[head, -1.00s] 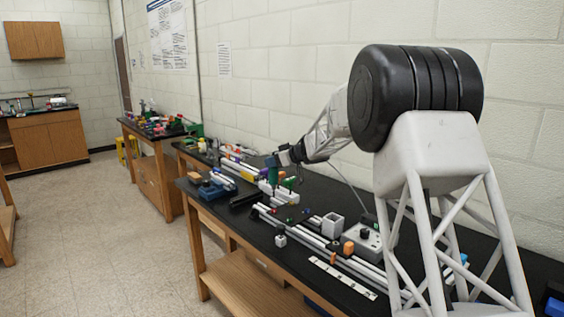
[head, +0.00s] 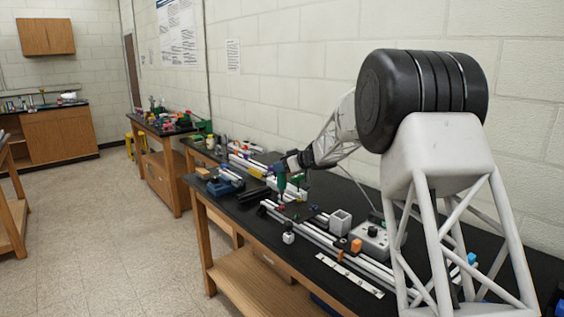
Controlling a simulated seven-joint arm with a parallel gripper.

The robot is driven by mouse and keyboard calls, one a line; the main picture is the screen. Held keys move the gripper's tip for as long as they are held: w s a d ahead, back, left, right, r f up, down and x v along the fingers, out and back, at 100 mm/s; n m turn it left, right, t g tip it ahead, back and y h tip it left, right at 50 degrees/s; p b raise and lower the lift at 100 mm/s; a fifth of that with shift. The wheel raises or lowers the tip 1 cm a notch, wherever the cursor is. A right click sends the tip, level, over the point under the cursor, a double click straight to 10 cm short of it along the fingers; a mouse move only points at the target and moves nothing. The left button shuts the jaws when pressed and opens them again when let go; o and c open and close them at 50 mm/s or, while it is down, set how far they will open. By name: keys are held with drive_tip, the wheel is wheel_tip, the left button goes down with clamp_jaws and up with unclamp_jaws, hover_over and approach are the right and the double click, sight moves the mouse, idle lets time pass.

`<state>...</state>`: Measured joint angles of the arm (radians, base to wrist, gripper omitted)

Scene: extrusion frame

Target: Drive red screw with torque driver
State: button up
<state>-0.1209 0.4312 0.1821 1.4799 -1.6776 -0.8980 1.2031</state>
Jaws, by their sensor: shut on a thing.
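My gripper (head: 292,162) is small in the head view, at the far end of my arm above the black bench. It is shut on a green torque driver (head: 281,182), which hangs roughly upright. The driver's lower end is over the far end of the silver extrusion frame (head: 318,236), just above a small red spot (head: 281,206) that looks like the red screw. I cannot tell whether the driver touches it. The jaws are too small to see in detail.
A grey open box (head: 340,222), a grey control box (head: 371,240) and an orange block (head: 356,246) stand near the rails. A small white cube (head: 288,238) and a pale perforated strip (head: 350,275) lie toward the front edge. A blue device (head: 224,184) is farther left.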

sight(282, 174)
drive_tip(key=shift+f, duration=2.1)
idle(2.6)
drive_tip(key=shift+r, duration=0.2)
drive_tip(key=shift+r, duration=1.55)
drive_tip(key=shift+r, duration=1.4)
